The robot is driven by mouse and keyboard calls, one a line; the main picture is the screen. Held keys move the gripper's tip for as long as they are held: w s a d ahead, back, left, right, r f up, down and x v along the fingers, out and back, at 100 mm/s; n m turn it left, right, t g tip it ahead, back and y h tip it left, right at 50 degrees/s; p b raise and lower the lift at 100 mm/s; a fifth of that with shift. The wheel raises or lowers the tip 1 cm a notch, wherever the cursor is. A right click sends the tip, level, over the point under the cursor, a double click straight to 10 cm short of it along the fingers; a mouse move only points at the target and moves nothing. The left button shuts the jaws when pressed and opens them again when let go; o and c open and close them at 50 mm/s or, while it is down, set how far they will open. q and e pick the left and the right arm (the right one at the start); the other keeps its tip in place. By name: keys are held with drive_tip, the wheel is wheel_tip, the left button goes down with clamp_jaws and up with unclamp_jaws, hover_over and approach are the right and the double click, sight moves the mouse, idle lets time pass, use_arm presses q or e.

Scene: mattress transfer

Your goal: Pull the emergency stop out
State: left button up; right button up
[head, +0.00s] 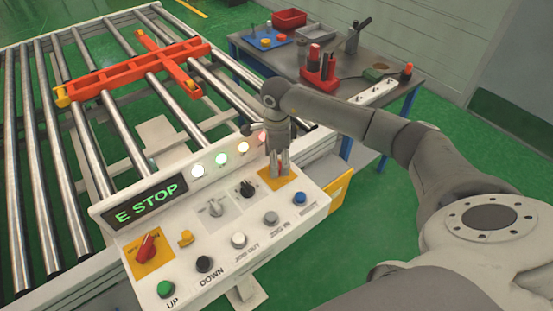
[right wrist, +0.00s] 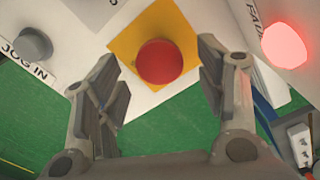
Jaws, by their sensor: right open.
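The emergency stop is a round red button (right wrist: 160,62) on a yellow square plate (right wrist: 126,48), seen in the right wrist view. In the head view my right gripper hides the button, and the yellow plate (head: 266,184) shows around the fingers. My right gripper (right wrist: 158,85) is open and empty. Its fingers stand on either side of the button in the picture, and it points down over the plate. I cannot tell whether the fingertips touch the panel. My left gripper is not in view.
The white control panel (head: 225,250) carries a red rotary switch (head: 146,248), several knobs and push buttons, and a display (head: 146,203) reading "E STOP". A red lamp (right wrist: 284,46) glows beside the gripper. A roller conveyor (head: 110,140) and a tool table (head: 345,88) stand behind.

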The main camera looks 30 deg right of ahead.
drive_tip(key=shift+a+f, duration=0.1)
drive_tip(key=shift+f, duration=0.8)
drive_tip(key=shift+c, duration=0.5)
clamp_jaws()
drive_tip(key=shift+r, duration=0.85)
drive_tip(key=shift+w+r, duration=0.1)
drive_tip(key=shift+w, duration=0.05)
